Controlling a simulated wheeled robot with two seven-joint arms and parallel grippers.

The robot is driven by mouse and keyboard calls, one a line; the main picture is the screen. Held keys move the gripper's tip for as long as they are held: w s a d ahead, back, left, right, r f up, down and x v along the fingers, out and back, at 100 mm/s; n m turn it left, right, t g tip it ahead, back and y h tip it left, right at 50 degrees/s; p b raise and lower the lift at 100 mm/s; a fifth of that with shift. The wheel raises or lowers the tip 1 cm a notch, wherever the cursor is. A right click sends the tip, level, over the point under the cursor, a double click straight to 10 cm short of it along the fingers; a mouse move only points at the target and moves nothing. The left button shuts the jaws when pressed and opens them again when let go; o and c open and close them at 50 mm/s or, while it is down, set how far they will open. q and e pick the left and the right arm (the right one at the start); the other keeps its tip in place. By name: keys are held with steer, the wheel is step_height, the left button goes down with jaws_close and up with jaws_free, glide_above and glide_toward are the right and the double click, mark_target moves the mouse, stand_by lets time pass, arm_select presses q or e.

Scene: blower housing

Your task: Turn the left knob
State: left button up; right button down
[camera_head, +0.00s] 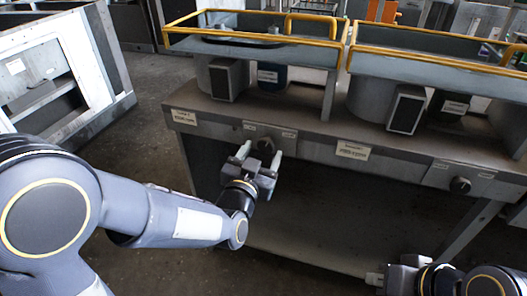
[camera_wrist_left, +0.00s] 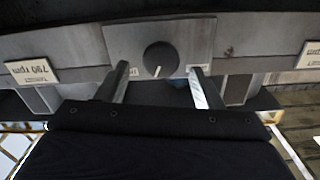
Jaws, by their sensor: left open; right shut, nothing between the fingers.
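The left knob (camera_head: 265,145) is a small dark round knob on a grey panel on the front of the bench. In the left wrist view the knob (camera_wrist_left: 160,59) shows a light pointer mark toward the bottom of the picture. My left gripper (camera_head: 259,157) is open in front of the knob. In the left wrist view its two fingers stand either side of the knob, with a gap on both sides; I cannot tell whether the tips reach its depth. My right gripper (camera_head: 377,279) is partly in view at the lower right, away from the bench; its fingertips are shut and empty.
A second dark knob (camera_head: 460,185) sits on the bench front further right. The bench (camera_head: 310,128) carries labels and dark-faced housings under yellow-railed trays (camera_head: 250,40). A grey open-sided cabinet (camera_head: 60,70) stands at the left. The floor between is clear.

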mark_target(267, 144)
arm_select(q)
steer(key=shift+x, duration=1.2)
steer(key=c, duration=1)
steer(key=shift+o, duration=0.2)
steer(key=shift+m, duration=0.3)
